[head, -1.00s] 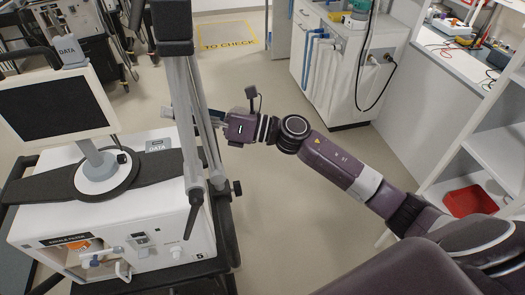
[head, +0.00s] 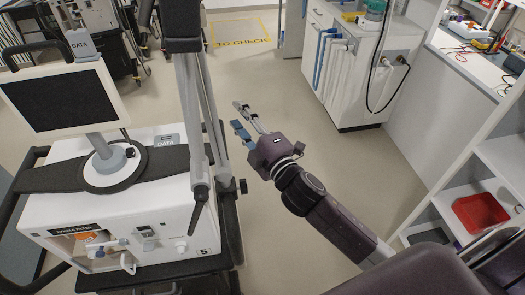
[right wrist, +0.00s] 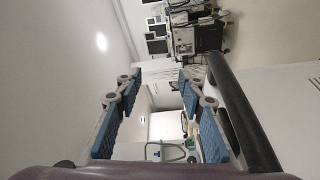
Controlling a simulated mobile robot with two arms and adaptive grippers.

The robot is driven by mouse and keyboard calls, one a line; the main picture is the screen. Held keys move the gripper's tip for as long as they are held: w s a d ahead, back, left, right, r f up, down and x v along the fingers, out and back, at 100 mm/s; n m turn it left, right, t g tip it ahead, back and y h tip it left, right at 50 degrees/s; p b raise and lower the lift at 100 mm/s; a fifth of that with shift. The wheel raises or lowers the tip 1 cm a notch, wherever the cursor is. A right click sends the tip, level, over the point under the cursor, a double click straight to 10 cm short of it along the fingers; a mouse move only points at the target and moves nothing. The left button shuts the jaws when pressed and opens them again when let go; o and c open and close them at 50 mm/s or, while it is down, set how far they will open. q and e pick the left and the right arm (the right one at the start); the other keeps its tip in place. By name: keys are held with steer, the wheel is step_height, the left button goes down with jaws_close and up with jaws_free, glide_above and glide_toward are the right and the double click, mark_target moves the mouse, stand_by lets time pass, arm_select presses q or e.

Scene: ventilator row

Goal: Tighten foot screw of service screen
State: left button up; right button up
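The service screen (head: 64,97) stands tilted on top of the white ventilator (head: 115,215) at the left of the head view. Its round white foot (head: 107,168) rests on a dark strap-like band. A small dark knob (head: 130,152), which looks like the foot screw, sits at the right side of the foot. My right gripper (head: 242,119) is open and empty, to the right of the grey pole and apart from the screen. Its blue-padded fingers also show spread in the right wrist view (right wrist: 158,115), with nothing between them. My left gripper is out of view.
A grey pole (head: 192,110) with a black clamp lever stands between my right gripper and the screen. A dark bar (right wrist: 240,110) runs close beside the fingers in the right wrist view. Free floor (head: 290,215) lies right of the ventilator. Shelves hold a red tray (head: 480,212).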

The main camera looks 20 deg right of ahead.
steer(key=s+d+f+m+g+h, duration=0.3)
steer(key=s+d+f+m, duration=0.1)
steer(key=f, duration=0.5)
steer(key=shift+s+m+g, duration=0.4)
steer(key=shift+s+m, duration=0.2)
steer(key=shift+m, duration=0.7)
